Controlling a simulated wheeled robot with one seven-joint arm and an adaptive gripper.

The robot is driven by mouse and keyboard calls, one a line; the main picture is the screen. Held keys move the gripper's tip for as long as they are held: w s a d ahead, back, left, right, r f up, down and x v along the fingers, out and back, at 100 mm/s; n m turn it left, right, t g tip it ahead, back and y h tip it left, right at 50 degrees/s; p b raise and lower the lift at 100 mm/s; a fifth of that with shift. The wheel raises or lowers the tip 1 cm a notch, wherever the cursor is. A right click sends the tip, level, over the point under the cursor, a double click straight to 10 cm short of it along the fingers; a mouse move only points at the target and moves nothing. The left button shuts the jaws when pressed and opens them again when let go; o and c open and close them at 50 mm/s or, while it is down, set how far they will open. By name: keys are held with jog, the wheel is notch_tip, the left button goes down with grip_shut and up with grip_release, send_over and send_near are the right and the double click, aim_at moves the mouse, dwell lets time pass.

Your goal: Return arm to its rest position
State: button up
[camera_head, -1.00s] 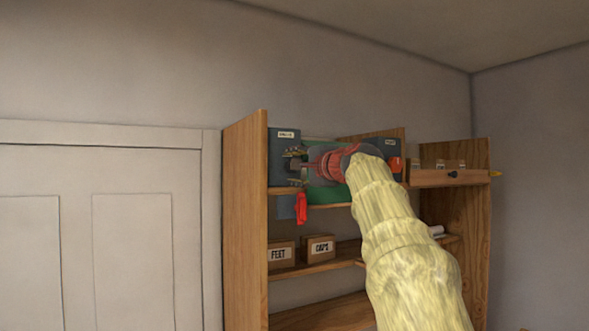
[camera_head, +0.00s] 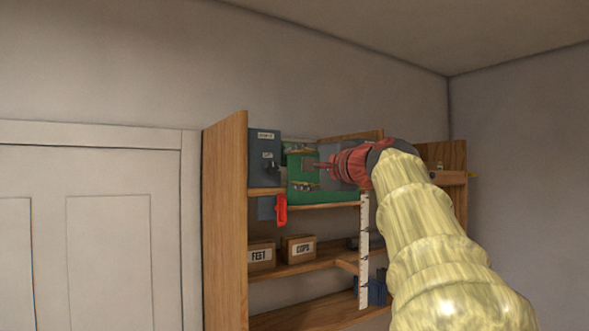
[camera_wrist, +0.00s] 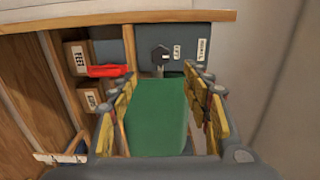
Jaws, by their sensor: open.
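My arm, in a pale yellow sleeve with a red wrist, reaches up from the lower right of the head view. My gripper (camera_head: 301,168) is open in front of the upper part of the shelf unit. In the wrist view its two yellow-padded fingers (camera_wrist: 160,108) stand wide apart. A green surface (camera_wrist: 157,118) shows between them, and no held object can be made out. Past the fingertips is a dark panel (camera_wrist: 213,50) with a black knob and small labels. The panel (camera_head: 262,148) is left of the gripper in the head view.
The wooden shelf unit (camera_head: 226,215) stands against the wall. A red item (camera_head: 281,209) hangs below the upper shelf. Boxes labelled FEET (camera_head: 260,256) and CAPS (camera_head: 297,249) sit lower. A white marked strip (camera_head: 363,250) stands upright. A door (camera_head: 105,220) is at left.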

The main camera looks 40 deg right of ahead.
dwell(0.5)
notch_tip(320, 180, down, 25)
jog(key=s+n+g+b, duration=0.2)
jog(key=n+g, duration=0.3)
jog(key=g, duration=0.1)
jog(key=s+a+f+n+g+y+b, duration=0.1)
jog(key=s+a+f+n+b, duration=0.4)
jog(key=a+f, duration=0.6)
jog(key=s+a+f+n+g+y+b, duration=0.1)
jog(key=s+a+f+n+g+b, duration=0.2)
jog(key=a+f, duration=0.8)
jog(key=s+a+f+n+g+y+b, duration=0.2)
jog(key=s+a+f+n+b, duration=0.5)
jog(key=f, duration=2.2)
jog(key=s+a+b, duration=0.1)
jog(key=a+b, duration=0.2)
jog(key=a, duration=0.2)
jog(key=shift+s+n, duration=0.3)
jog(key=shift+s, duration=0.1)
jog(key=shift+c, duration=1.2)
